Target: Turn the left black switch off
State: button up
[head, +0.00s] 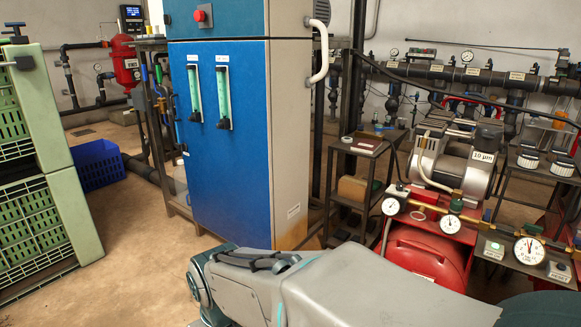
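I cannot pick out a left black switch for certain in the head view. Two small plates, a left one (495,249) and a right one (559,270), sit beside the dial gauges at the lower right; any switch on them is too small to tell. My grey and teal arm reaches across the bottom middle, in front of the blue cabinet (228,190). My gripper does not show in this view.
A red tank (415,258) with gauges (530,250) and a compressor (455,165) stands at the right. A dark side table (368,145) is behind my arm. Green crates (35,228) and a blue crate (98,166) stand left. The floor (135,235) between crates and cabinet is clear.

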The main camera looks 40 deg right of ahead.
aim_at(399, 187)
jog(key=i, duration=0.9)
jog(key=z, duration=2.45)
jog(key=i, duration=0.5)
